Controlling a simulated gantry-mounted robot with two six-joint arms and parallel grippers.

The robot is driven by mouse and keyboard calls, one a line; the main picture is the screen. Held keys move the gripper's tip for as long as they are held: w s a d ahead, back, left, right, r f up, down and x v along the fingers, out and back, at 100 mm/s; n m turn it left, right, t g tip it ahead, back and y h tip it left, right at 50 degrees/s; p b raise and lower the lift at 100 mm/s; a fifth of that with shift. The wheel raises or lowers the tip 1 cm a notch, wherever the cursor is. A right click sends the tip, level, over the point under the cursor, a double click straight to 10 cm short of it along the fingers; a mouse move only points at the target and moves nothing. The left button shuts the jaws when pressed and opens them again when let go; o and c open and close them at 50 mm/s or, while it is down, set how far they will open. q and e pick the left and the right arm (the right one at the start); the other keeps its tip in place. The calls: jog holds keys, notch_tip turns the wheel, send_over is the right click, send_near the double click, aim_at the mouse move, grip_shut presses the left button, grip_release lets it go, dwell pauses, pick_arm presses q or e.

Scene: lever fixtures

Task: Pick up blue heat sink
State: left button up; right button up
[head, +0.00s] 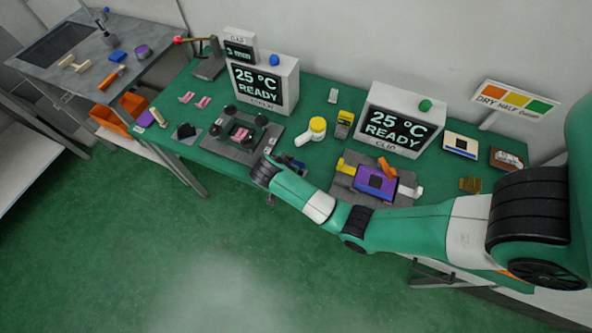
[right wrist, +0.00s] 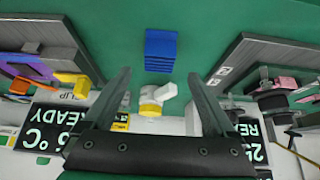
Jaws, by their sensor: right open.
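The blue heat sink (right wrist: 160,50) is a small ribbed block on the green surface in the right wrist view. It lies beyond the fingertips of my right gripper (right wrist: 157,84), roughly centred between them and apart from them. The right gripper is open, with nothing between its fingers. My left gripper is not in view.
Grey fixtures flank the spot: one with black knobs (head: 240,134) at left, one with a purple part (head: 376,182) at right. Two READY displays stand behind.

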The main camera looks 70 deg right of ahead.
jog(key=shift+d+f, duration=0.3)
jog(key=shift+f, duration=0.2)
jog(key=b+x, duration=0.3)
jog(key=x, duration=0.2)
jog(key=shift+s+f, duration=0.1)
jog(key=shift+s, duration=0.05)
jog(key=shift+c, duration=0.3)
grip_shut()
